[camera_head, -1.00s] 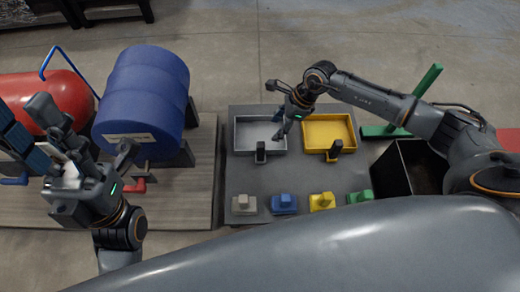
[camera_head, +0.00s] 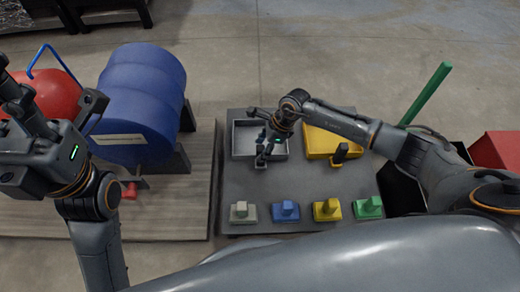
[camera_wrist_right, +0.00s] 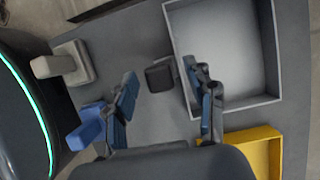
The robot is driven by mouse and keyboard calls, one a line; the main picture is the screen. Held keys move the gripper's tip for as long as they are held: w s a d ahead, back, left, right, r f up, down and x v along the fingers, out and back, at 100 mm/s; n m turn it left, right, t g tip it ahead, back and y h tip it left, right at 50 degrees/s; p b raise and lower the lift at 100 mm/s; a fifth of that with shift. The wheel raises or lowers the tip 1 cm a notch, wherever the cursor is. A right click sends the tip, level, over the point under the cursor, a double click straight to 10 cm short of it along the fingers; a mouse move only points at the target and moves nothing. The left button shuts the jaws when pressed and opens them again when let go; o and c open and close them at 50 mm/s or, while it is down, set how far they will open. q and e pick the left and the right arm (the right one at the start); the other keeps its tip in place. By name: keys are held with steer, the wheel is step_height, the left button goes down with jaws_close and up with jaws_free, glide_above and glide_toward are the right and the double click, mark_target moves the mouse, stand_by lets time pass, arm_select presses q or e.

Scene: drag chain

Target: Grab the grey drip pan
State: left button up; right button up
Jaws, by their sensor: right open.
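The grey drip pan (camera_head: 282,150) is a shallow square tray on the left of the dark grey board in the head view, with a black handle at its near side. My right gripper (camera_head: 259,136) is over the pan, partly covering it. In the right wrist view the pan (camera_wrist_right: 225,45) is at upper right, and its dark handle (camera_wrist_right: 160,77) appears between the open, blue-padded fingers of my right gripper (camera_wrist_right: 168,98). I see no clear contact.
A yellow pan (camera_head: 318,143) is right of the grey one. Grey, blue, yellow and green blocks (camera_head: 368,207) line the board's near edge. A blue drum (camera_head: 143,85) and red tank (camera_head: 52,92) stand left. A black bin (camera_head: 402,190) and green post (camera_head: 427,92) are right.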

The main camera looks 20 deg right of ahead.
steer(key=shift+a+f, duration=0.2)
steer(key=shift+f, duration=0.35)
jaws_close()
steer(key=shift+r, duration=0.1)
steer(key=shift+w, duration=0.1)
